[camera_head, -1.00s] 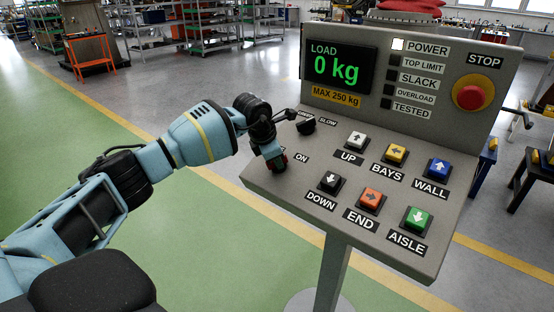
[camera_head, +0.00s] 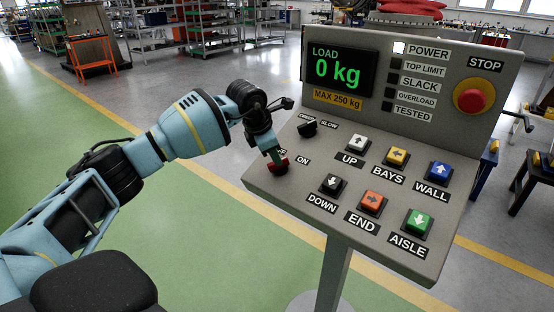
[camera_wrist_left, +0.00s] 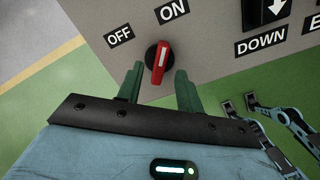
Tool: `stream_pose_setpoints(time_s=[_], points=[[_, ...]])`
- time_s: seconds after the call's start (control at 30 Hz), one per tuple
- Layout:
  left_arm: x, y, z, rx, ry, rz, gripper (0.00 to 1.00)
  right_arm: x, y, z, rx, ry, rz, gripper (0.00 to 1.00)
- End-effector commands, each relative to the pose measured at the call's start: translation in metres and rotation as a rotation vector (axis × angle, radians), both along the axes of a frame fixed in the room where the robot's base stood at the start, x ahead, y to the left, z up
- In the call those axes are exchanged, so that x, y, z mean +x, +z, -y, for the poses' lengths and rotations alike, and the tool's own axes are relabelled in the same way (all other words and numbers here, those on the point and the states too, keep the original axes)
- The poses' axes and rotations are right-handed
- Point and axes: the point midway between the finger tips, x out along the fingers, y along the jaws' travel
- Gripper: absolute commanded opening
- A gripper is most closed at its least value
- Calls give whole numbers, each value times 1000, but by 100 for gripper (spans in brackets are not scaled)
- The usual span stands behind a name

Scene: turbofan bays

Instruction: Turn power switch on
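The power switch is a red rotary knob (camera_head: 278,167) at the lower left of the grey control panel (camera_head: 300,190). In the left wrist view the knob (camera_wrist_left: 158,57) has a white pointer line standing nearly upright, tilted slightly right towards the ON label (camera_wrist_left: 173,10); the OFF label (camera_wrist_left: 120,35) is at its left. My left gripper (camera_head: 271,155) is at the knob. In the left wrist view its green fingers (camera_wrist_left: 159,72) are apart, one on each side of the knob's near end, with gaps showing.
The POWER lamp (camera_head: 399,48) is white and the display (camera_head: 340,70) reads 0 kg. A black selector knob (camera_head: 307,128) stands just beyond the switch. Several push buttons, including DOWN (camera_head: 331,184), are to the right. A red STOP button (camera_head: 473,97) is at upper right.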

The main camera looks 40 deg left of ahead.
Motion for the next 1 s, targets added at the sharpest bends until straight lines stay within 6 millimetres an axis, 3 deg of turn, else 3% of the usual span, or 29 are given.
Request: stream_pose_setpoints(time_s=[0.1,0.3,1.0], points=[[-7,16,-1,0,1,1,36,1,1,0,0,0,2,36],[-14,27,-2,0,1,-1,36,1,1,0,1,0,3,36],[-14,28,-2,0,1,-2,36,2,2,0,0,0,5,36]])
